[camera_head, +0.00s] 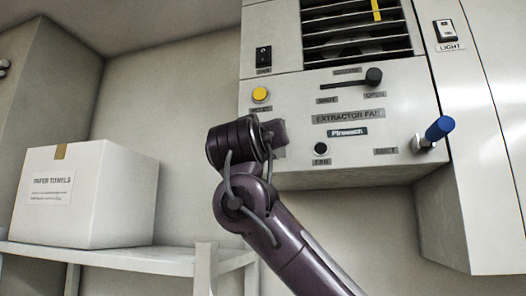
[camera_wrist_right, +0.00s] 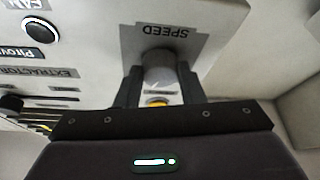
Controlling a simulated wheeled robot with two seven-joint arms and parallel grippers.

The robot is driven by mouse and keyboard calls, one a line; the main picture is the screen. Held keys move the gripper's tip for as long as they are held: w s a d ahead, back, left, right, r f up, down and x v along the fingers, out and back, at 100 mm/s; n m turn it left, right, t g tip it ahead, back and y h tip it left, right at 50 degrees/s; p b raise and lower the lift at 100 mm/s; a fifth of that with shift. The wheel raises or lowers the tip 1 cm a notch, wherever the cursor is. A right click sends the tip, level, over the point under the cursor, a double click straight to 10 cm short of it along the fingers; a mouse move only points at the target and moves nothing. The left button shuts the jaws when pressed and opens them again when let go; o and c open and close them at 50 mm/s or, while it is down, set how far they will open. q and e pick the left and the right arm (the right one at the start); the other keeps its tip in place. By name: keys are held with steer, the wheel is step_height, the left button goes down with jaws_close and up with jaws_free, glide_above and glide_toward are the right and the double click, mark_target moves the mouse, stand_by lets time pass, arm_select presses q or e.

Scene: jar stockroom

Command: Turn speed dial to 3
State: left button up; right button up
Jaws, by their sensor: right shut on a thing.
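The speed dial (camera_wrist_right: 158,66) is a grey round knob on the panel, under the upside-down SPEED label (camera_wrist_right: 181,30) in the right wrist view. My right gripper (camera_wrist_right: 160,82) has one finger on each side of the knob and is shut on it. In the head view my right gripper (camera_head: 275,136) is at the lower left of the extractor fan panel (camera_head: 350,140), and it hides the dial there. The dial's numbers and pointer cannot be read. My left gripper is not in view.
A yellow button (camera_head: 260,94) sits just above my right gripper. A black slider knob (camera_head: 373,77), a blue-handled lever (camera_head: 438,129) and a black fan knob (camera_head: 321,149) are also on the panel. A paper towels box (camera_head: 100,195) stands on a shelf (camera_head: 125,258) at left.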

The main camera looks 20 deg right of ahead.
steer(key=shift+w+a+f+m+g+h, duration=0.1)
steer(key=shift+m+g+h, duration=0.5)
steer(key=shift+m, duration=1)
steer(key=shift+w+a+r+m+g+h, duration=0.1)
steer(key=shift+m+g+h, duration=0.5)
steer(key=shift+m, duration=1)
steer(key=shift+w+a+f+m+g+h, duration=0.1)
steer(key=shift+m+g+h, duration=0.5)
steer(key=shift+m, duration=1.3)
steer(key=o, duration=1)
steer(key=shift+s, duration=0.1)
steer(key=b+v, duration=0.5)
steer(key=v, duration=0.2)
steer(key=shift+s+a+f, duration=0.15)
steer(key=shift+f, duration=0.15)
